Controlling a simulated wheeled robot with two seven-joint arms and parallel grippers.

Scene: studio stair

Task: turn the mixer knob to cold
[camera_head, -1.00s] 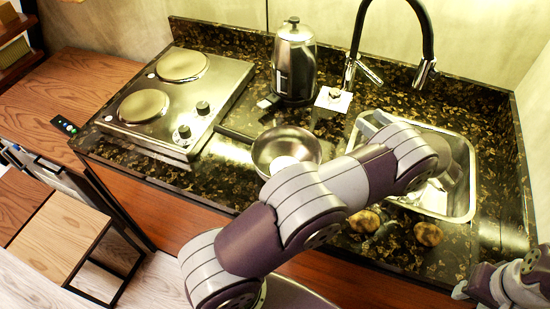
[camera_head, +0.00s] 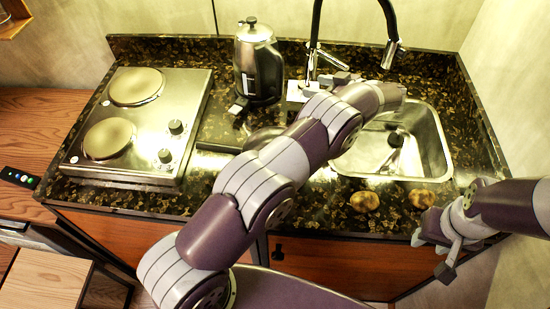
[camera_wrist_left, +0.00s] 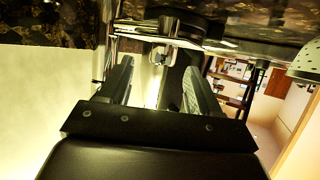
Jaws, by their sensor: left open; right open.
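The mixer is a tap at the back edge of the sink, with a black gooseneck spout (camera_head: 317,20) and a chrome body (camera_head: 312,66). Its chrome side lever, the knob, lies beside my left gripper (camera_head: 335,80) in the head view and is partly hidden. In the left wrist view, my left gripper's two dark fingers (camera_wrist_left: 157,85) are apart. Chrome mixer parts (camera_wrist_left: 157,44) show just beyond and between the fingertips; I cannot tell if they touch. My right gripper (camera_head: 450,262) is open and empty in front of the counter at the right.
The steel sink (camera_head: 441,150) lies under my left wrist. A kettle (camera_head: 258,65) stands left of the tap, and a two-plate hob (camera_head: 185,95) further left. Two potatoes (camera_head: 365,201) (camera_head: 420,198) lie before the sink. My left arm covers the counter's middle.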

